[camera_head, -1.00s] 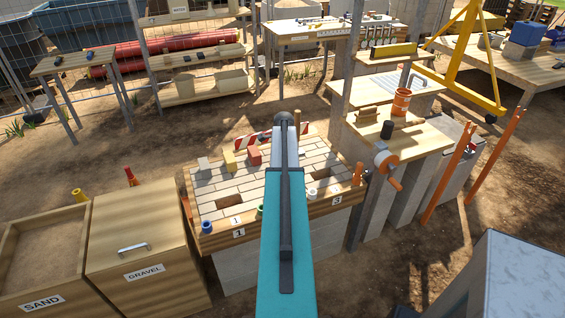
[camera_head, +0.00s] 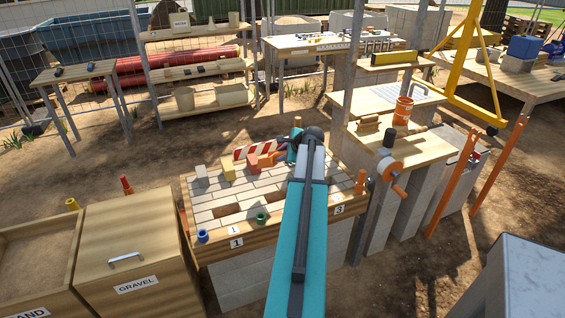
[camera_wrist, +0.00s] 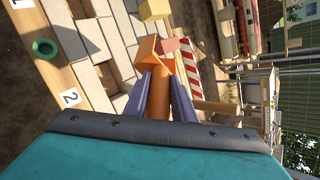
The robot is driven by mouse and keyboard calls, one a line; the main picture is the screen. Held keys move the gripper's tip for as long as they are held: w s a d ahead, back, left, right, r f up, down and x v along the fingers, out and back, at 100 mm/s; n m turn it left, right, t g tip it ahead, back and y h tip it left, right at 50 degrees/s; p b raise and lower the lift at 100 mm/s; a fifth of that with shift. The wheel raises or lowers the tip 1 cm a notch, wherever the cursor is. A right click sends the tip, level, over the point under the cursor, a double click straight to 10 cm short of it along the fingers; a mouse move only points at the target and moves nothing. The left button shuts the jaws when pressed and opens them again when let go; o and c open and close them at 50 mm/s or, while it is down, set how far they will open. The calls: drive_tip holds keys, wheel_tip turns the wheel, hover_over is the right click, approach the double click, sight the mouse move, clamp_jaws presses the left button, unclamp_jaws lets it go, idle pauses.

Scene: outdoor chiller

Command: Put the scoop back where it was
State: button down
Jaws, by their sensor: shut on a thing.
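The orange scoop (camera_wrist: 159,103) is in my gripper (camera_wrist: 160,78), whose two purple fingers are shut on its handle. Its open, angular end points away from the wrist. In the head view, the scoop (camera_head: 269,159) shows in part to the left of my gripper's teal body (camera_head: 292,155), above the back of the paved bench (camera_head: 218,213). The fingertips are hard to make out there. A red block (camera_head: 252,163) and a yellow block (camera_head: 228,171) are close by on the left.
A striped barrier (camera_head: 256,149) stands behind the blocks. A blue ring (camera_head: 202,236) and a green ring (camera_head: 262,218) are on the bench's front edge. A lidded gravel bin (camera_head: 125,240) and a sand bin (camera_head: 30,255) are left. A winch (camera_head: 390,168) is right.

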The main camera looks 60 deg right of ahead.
drive_tip(key=shift+r, duration=0.3)
